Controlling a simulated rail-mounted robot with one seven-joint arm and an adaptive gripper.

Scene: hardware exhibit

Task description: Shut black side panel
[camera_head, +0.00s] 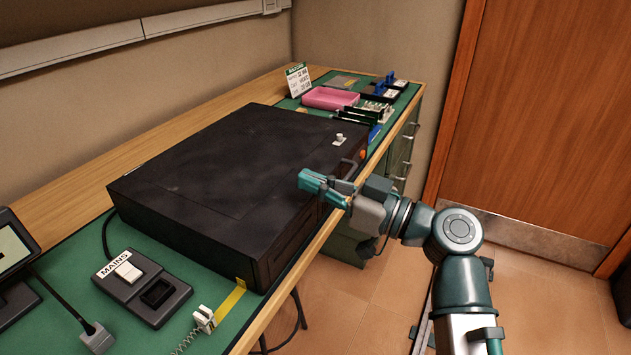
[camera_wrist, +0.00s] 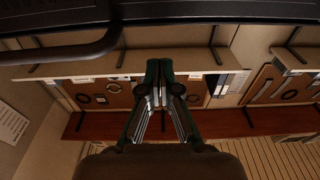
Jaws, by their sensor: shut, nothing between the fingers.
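A large black case (camera_head: 225,160) lies flat on the green mat of the bench. Its dark side panel (camera_head: 292,232) is on the long side facing the bench's front edge, and I cannot tell how far open it is. A dark curved handle (camera_head: 348,170) shows at that side, just beyond my gripper. My gripper (camera_head: 308,182) is shut and empty beside this side, near the top edge. In the wrist view its closed fingertips (camera_wrist: 160,66) point towards a dark edge, with a curved handle (camera_wrist: 75,51) at the left. Whether they touch the case is unclear.
A mains switch box (camera_head: 142,286) and a white connector on a coiled cord (camera_head: 203,318) sit at the near left. A pink tray (camera_head: 331,98) and small parts lie beyond the case. The floor (camera_head: 375,290) before the bench is open; a wooden door (camera_head: 545,130) stands right.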

